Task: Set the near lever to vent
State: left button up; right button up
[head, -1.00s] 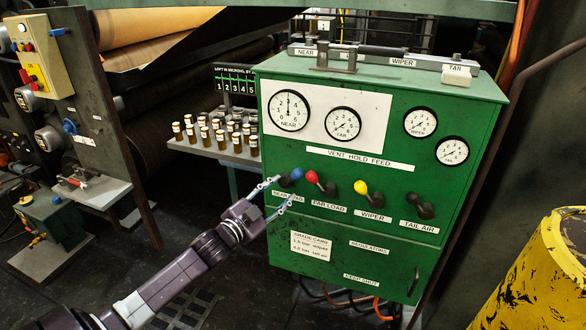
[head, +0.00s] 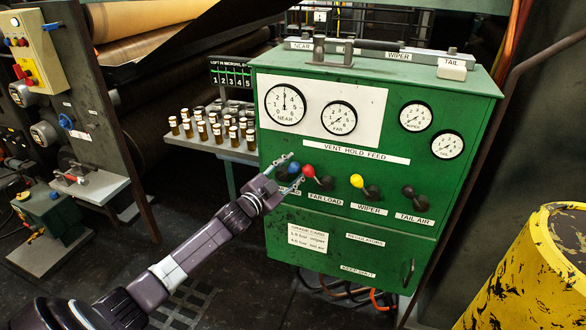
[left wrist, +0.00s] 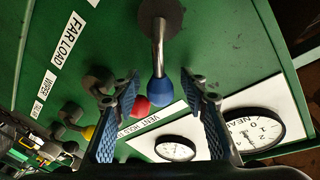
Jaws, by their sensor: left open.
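The near lever has a blue knob (head: 294,168) on a metal stem and sits at the left end of the lever row on the green cabinet (head: 400,245). It leans to the right. My left gripper (head: 294,170) is open at this lever, with a finger to each side of the knob. In the left wrist view the blue knob (left wrist: 163,91) and its stem show between the open fingers (left wrist: 162,88), with gaps visible on both sides. The label under the near lever is partly hidden by my gripper. My right gripper is not in view.
The far lever's red knob (head: 308,171) is close to my gripper's right finger. The yellow wiper knob (head: 357,181) and black tail lever (head: 409,191) are farther right. A shelf of small bottles (head: 228,150) stands left of the cabinet. A yellow drum (head: 525,285) stands at right.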

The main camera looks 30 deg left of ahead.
aim_at(281, 176)
pick_arm(q)
grip_shut()
dwell(0.4)
